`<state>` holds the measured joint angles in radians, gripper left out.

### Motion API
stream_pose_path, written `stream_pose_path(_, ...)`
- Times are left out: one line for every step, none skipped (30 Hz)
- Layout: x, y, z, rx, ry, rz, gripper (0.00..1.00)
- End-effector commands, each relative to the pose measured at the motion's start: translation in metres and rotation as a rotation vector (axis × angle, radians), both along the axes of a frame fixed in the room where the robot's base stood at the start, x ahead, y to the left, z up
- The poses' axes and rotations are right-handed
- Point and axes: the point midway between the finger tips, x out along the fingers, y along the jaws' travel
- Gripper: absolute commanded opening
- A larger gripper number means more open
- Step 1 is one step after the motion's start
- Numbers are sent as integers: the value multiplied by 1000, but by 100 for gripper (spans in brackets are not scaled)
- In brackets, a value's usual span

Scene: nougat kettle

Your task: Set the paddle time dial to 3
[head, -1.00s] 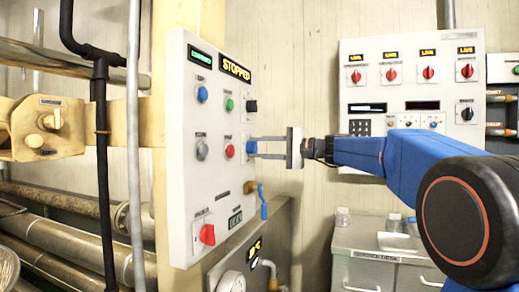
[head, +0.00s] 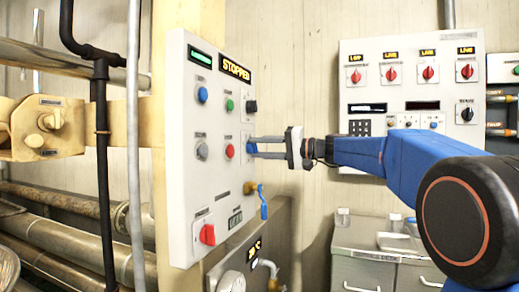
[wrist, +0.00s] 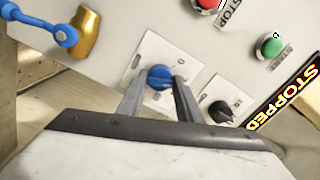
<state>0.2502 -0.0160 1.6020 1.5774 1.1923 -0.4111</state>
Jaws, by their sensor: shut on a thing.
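The white control panel (head: 185,200) stands upright left of centre in the head view. A blue dial (wrist: 160,77) sits on a white plate on this panel. Its label and pointer setting are too small to read. My gripper (head: 256,147) reaches in from the right, with its fingers on either side of the dial. The wrist view shows the two fingers closed against the dial's sides.
A black knob (wrist: 221,111) and red (wrist: 207,3) and green (wrist: 269,46) buttons are close to the dial. A blue-handled brass valve (head: 252,188) sticks out below my gripper. The panel display (head: 236,68) reads STOPPED. A second panel (head: 400,75) hangs behind my arm.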

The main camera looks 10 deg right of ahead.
Motion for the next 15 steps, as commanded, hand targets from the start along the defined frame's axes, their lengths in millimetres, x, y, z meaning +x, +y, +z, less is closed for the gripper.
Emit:
stream_pose_path(0, 0, -2, -2, 3, 2, 10)
stream_pose_path(0, 0, -2, -1, 3, 2, 10)
stream_pose_path(0, 0, -2, -1, 3, 2, 10)
stream_pose_path(0, 0, -2, -1, 3, 2, 10)
stream_pose_path(0, 0, -2, -1, 3, 2, 10)
stream_pose_path(0, 0, -2, -1, 3, 2, 10)
stream_pose_path(0, 0, -2, -2, 4, 2, 34)
stream_pose_path(0, 0, -2, -2, 4, 2, 42)
stream_pose_path(0, 0, -2, -1, 3, 2, 51)
stream_pose_path(0, 0, -2, -1, 3, 1, 51)
stream_pose_path(0, 0, -2, -1, 3, 1, 51)
stream_pose_path(0, 0, -1, -1, 3, 1, 51)
stream_pose_path(0, 0, -1, -1, 3, 1, 51)
stream_pose_path(0, 0, -1, 0, 3, 1, 51)
stream_pose_path(0, 0, -1, 0, 2, 1, 51)
